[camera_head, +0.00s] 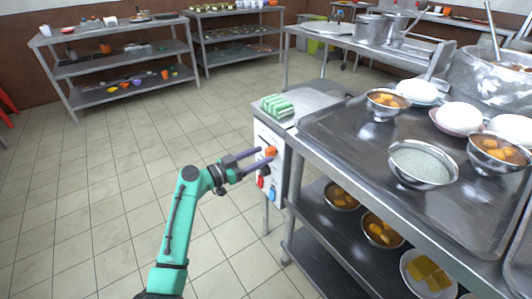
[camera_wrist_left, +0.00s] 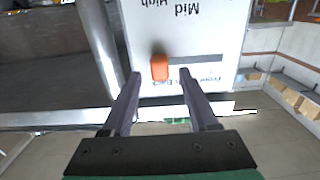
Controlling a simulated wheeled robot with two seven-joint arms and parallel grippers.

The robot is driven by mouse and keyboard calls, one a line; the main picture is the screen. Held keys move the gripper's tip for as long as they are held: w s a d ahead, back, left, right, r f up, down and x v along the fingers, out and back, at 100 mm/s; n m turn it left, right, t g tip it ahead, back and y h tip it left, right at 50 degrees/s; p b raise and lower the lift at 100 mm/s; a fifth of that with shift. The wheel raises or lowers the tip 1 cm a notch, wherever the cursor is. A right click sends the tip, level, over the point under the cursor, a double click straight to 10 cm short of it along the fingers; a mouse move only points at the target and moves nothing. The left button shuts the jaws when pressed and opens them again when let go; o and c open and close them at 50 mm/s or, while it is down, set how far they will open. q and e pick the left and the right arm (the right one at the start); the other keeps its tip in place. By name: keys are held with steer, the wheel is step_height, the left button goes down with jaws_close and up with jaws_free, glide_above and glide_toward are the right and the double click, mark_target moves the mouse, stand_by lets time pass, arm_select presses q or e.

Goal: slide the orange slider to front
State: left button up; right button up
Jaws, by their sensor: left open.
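The orange slider (camera_head: 271,151) sits on the white control panel (camera_head: 262,137) at the end of the counter. In the left wrist view the slider (camera_wrist_left: 160,67) is at the left end of a dark slot (camera_wrist_left: 196,60). Upside-down printed labels show on the panel (camera_wrist_left: 185,30), among them "Mid" and "High". My left gripper (camera_head: 264,157) is open at the panel. In the left wrist view its fingers (camera_wrist_left: 160,74) stand on either side of the slider, with gaps to both. I cannot tell how deep the tips reach. My right gripper is out of view.
Red and blue controls (camera_head: 261,182) (camera_head: 272,193) sit lower on the panel. A green-striped item (camera_head: 277,106) lies above it. The steel counter (camera_head: 325,140) at right holds bowls and a stockpot (camera_head: 480,75). Shelves (camera_head: 120,68) stand behind; the tiled floor at left is clear.

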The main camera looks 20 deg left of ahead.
arm_select(q)
steer(key=x, duration=0.2)
steer(key=shift+w+d, duration=0.15)
steer(key=shift+w, duration=0.1)
jaws_close()
stand_by(1.2)
